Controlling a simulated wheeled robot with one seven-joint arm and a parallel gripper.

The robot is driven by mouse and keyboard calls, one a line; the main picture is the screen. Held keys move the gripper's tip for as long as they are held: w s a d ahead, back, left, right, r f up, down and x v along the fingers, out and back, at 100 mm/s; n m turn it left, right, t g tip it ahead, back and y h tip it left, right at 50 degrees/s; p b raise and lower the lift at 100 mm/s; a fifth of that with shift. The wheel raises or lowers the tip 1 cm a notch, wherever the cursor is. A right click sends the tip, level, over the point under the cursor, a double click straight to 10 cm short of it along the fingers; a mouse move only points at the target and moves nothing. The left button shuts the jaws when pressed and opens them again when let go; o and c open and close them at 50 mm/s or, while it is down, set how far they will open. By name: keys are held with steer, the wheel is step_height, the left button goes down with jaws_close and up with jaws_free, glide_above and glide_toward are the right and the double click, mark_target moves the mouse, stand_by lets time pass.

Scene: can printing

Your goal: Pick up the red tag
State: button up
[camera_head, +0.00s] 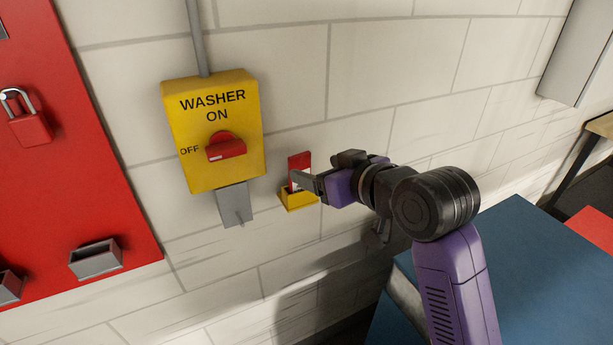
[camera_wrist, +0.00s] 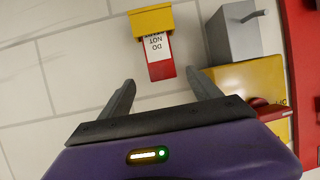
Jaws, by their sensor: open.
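The red tag (camera_head: 305,160) stands upright in a small yellow holder (camera_head: 298,201) on the white block wall, just right of the yellow washer switch box. My gripper (camera_head: 300,181) is in front of the tag and hides part of it. In the wrist view the tag (camera_wrist: 161,70) shows a white label with black print and sticks out of the yellow holder (camera_wrist: 152,20). My gripper (camera_wrist: 162,90) is open there, with one finger on each side below the tag's end. Nothing is between the fingers that I can see.
The yellow washer switch box (camera_head: 180,120) has a red knob (camera_head: 226,148) and a grey bracket (camera_head: 234,204) below it. A red board (camera_head: 80,200) with a padlock (camera_head: 28,125) is at left. A blue surface (camera_head: 530,270) is at lower right.

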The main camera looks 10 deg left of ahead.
mark_target(301, 167)
steer(key=shift+f+p+x, duration=0.1)
steer(key=shift+p+x, duration=0.35)
steer(key=shift+x, duration=1.05)
steer(key=shift+f+p+x, duration=0.15)
steer(key=shift+p+x, duration=0.25)
steer(key=shift+x, duration=1.05)
steer(key=shift+s, duration=0.15)
steer(key=c, duration=1.4)
steer(key=shift+c, duration=0.2)
steer(key=shift+r, duration=0.1)
